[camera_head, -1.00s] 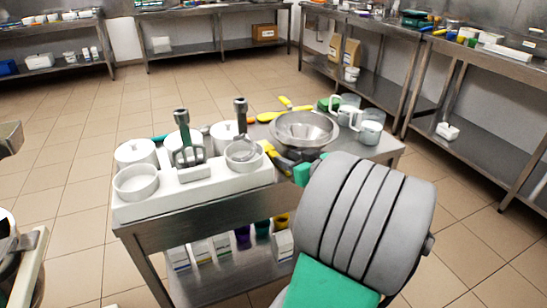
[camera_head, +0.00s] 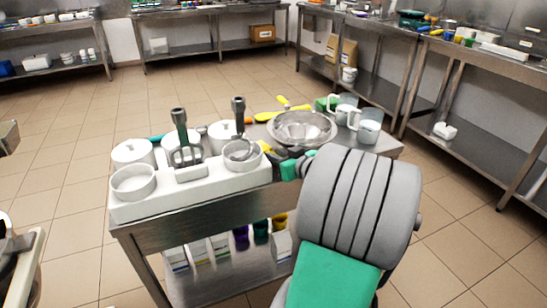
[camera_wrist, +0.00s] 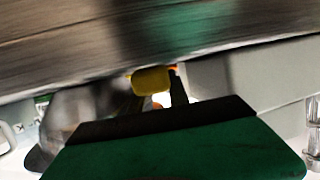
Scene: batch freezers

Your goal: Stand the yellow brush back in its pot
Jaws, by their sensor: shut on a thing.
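My gripper (camera_head: 278,157) is at the right end of the white pot holder, in front of the metal bowl, partly hidden by my arm. It is shut on a yellow thing, most likely the yellow brush (camera_head: 265,147). A yellow piece of it also shows in the wrist view (camera_wrist: 151,79), beyond the dark and green gripper body; the rest is hidden. White pots stand in the white holder (camera_head: 195,192): an empty front-left pot (camera_head: 134,182) and a front-right pot (camera_head: 242,163) with a grey-handled tool over it. I cannot tell which pot is the brush's.
A metal bowl (camera_head: 302,128) and clear jugs (camera_head: 367,128) stand on the steel cart (camera_head: 150,240). Another yellow utensil (camera_head: 270,116) lies behind the bowl. A dark-handled whisk (camera_head: 180,125) stands upright at the holder. The cart's right corner has some bare room.

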